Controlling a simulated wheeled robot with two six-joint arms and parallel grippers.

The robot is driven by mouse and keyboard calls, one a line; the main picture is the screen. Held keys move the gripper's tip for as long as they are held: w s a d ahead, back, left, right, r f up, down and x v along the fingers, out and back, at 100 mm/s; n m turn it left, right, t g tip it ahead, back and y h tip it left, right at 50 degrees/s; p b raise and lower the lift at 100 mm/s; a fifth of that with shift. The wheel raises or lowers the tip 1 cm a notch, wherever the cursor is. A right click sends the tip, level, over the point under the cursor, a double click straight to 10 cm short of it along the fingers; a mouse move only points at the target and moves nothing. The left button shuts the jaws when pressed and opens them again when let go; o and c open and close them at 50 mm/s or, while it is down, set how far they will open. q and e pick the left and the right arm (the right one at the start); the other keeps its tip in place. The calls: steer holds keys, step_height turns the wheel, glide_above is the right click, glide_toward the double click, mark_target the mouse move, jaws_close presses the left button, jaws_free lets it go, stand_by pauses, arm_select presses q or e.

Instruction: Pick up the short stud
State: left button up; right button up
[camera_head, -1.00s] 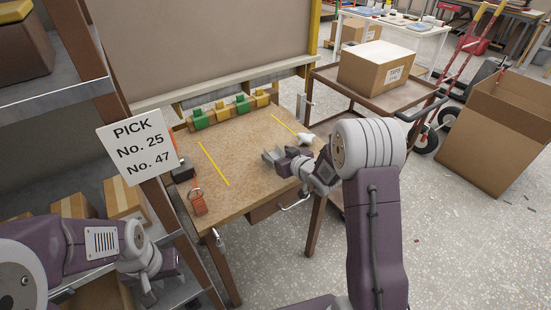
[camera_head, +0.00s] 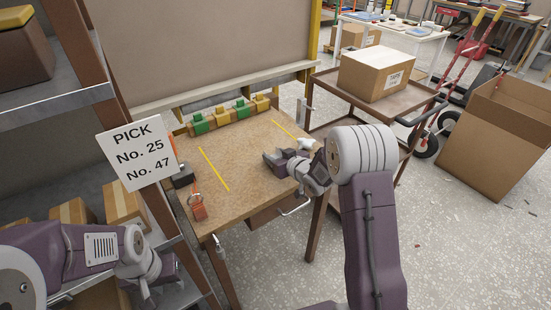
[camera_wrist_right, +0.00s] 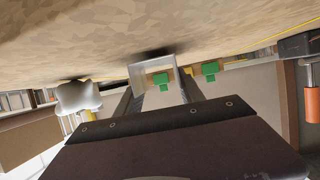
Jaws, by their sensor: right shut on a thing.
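The short stud (camera_wrist_right: 139,72) is a thin pale-metal channel, seen end-on between the fingers in the right wrist view, close to the tabletop. My right gripper (camera_wrist_right: 158,88) is shut on it. In the head view this gripper (camera_head: 272,159) is low over the right part of the wooden bench (camera_head: 235,180); the stud is hard to make out there. I cannot tell whether the stud touches the bench. My left gripper (camera_head: 172,268) is at the lower left by the shelf, away from the bench; its fingers are too unclear to judge.
Green and yellow blocks (camera_head: 200,124) line the bench's back edge. A white lumpy object (camera_head: 305,143) lies right of my right gripper. An orange-handled item (camera_head: 198,207) is at the front left. A pick sign (camera_head: 137,153) hangs by the shelf post. A cart (camera_head: 370,95) stands behind right.

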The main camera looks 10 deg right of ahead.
step_height(320, 180, up, 4)
steer(key=shift+f+p, duration=0.15)
steer(key=shift+p, duration=0.4)
steer(key=s+d+r+p, duration=0.3)
steer(key=s+d+r, duration=0.2)
steer(key=d, duration=0.5)
steer(key=shift+s+d+r+p, duration=0.2)
steer(key=shift+r+p, duration=0.1)
steer(key=shift+r, duration=0.4)
